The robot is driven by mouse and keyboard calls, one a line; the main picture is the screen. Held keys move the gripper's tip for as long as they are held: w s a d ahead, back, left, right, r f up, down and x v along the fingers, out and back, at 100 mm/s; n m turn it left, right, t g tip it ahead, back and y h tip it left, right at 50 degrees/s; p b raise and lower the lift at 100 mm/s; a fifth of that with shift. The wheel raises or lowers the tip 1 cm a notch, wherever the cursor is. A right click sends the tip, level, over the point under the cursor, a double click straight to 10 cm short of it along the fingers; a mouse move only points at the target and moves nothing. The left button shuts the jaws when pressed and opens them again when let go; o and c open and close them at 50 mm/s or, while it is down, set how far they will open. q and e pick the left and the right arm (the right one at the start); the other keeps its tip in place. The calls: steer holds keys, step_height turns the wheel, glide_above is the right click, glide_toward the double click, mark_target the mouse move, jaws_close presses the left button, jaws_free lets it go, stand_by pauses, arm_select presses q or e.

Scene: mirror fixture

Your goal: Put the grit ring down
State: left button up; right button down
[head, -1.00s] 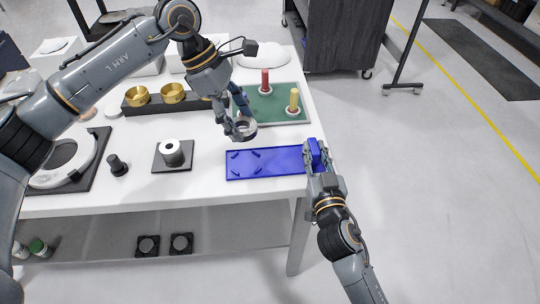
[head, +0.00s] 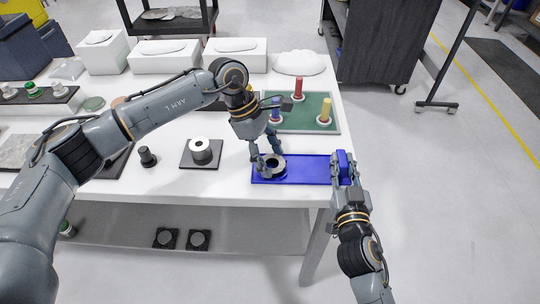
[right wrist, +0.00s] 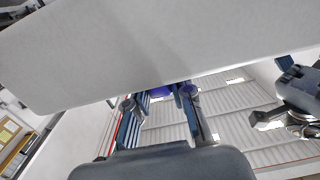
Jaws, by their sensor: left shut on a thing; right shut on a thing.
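The grit ring (head: 273,166) is a dark grey ring over the left part of the blue fixture (head: 308,168), among its small prongs, which it mostly hides. I cannot tell whether it touches the fixture's floor. My left gripper (head: 265,162) is shut on the ring's left side and rim. My right gripper (head: 345,179) is shut on the blue block (head: 344,163) at the fixture's right end. In the right wrist view, my right gripper's fingers (right wrist: 160,104) reach up to a blue patch (right wrist: 161,90) beyond a pale surface's edge.
A green board (head: 308,124) with red, yellow and blue pegs stands behind the fixture. A white roll (head: 201,149) on a dark plate (head: 201,162) and a small black knob (head: 147,157) are to the left. The white table's (head: 230,192) front strip is clear.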

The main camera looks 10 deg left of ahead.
arm_select(q)
steer(key=o, duration=1.4)
steer(key=shift+f, duration=0.1)
steer(key=v, duration=1.2)
arm_select(e)
steer(key=c, duration=1.1)
jaws_free()
